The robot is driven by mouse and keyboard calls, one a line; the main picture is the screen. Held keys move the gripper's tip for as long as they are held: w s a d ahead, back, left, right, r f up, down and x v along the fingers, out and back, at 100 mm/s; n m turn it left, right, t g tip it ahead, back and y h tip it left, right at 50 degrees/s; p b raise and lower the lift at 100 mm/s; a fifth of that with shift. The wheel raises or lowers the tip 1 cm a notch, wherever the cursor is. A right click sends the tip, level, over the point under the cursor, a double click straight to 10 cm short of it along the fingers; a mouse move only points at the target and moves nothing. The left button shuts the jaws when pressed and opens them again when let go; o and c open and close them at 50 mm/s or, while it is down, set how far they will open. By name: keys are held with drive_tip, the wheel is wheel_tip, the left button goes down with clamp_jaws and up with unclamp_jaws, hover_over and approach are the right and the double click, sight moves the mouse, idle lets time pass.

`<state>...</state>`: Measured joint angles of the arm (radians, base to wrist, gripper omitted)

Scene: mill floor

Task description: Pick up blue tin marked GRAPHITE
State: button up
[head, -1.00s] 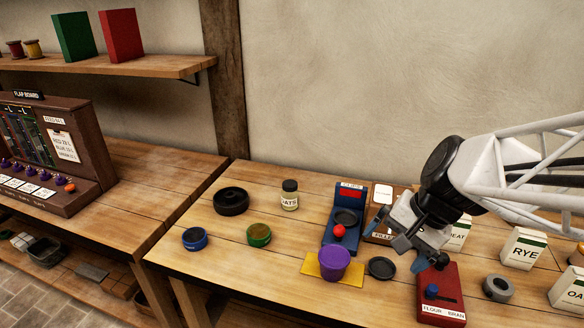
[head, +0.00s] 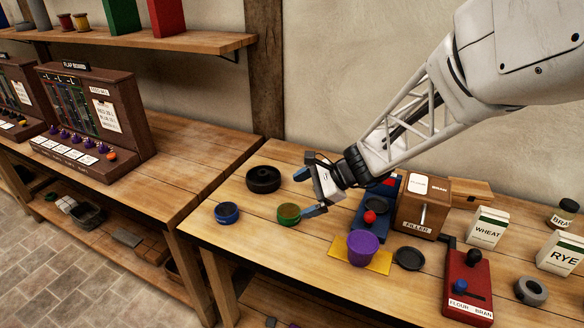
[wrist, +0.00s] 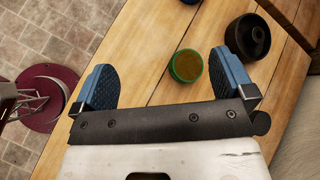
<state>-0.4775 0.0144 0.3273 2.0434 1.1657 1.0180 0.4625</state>
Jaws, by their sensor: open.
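The blue tin (head: 227,213) stands upright near the left end of the workbench in the head view; its label is too small to read. In the wrist view, only a sliver of a dark blue thing (wrist: 190,1) shows at the top edge, perhaps this tin. My gripper (head: 307,206) is open and empty, above the bench to the right of the blue tin, beside the green tin (head: 289,214). In the wrist view the open fingers (wrist: 165,76) are spread wide, with the green tin (wrist: 187,66) nearer the right finger.
A black round dish (head: 263,179) stands behind the tins. A purple cup (head: 363,248) on a yellow mat (head: 340,257), a black disc (head: 410,258) and a wooden filler box (head: 423,205) are to the right. Bare bench lies in front of the tins.

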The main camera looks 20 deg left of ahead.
sight(226, 210)
drive_tip(key=a+f+m+y, duration=0.1)
drive_tip(key=a+f, duration=0.3)
drive_tip(key=a, duration=0.2)
drive_tip(key=a+f+m+y, duration=0.1)
drive_tip(key=a+f+m, duration=0.1)
drive_tip(key=a+f, duration=0.2)
drive_tip(key=w+a+f+m+y, duration=0.1)
drive_tip(key=a+f, duration=0.3)
drive_tip(key=a, duration=0.5)
drive_tip(key=shift+w+a+m+g, duration=0.1)
drive_tip(key=shift+a+m+g, duration=0.1)
drive_tip(key=shift+m+g, duration=0.35)
drive_tip(key=shift+f, duration=0.1)
drive_tip(key=shift+x, duration=1.25)
drive_tip(key=shift+a, duration=0.1)
drive_tip(key=shift+x, duration=2.5)
drive_tip(key=shift+c, duration=0.3)
drive_tip(key=c, duration=1)
drive_tip(key=shift+c, duration=0.2)
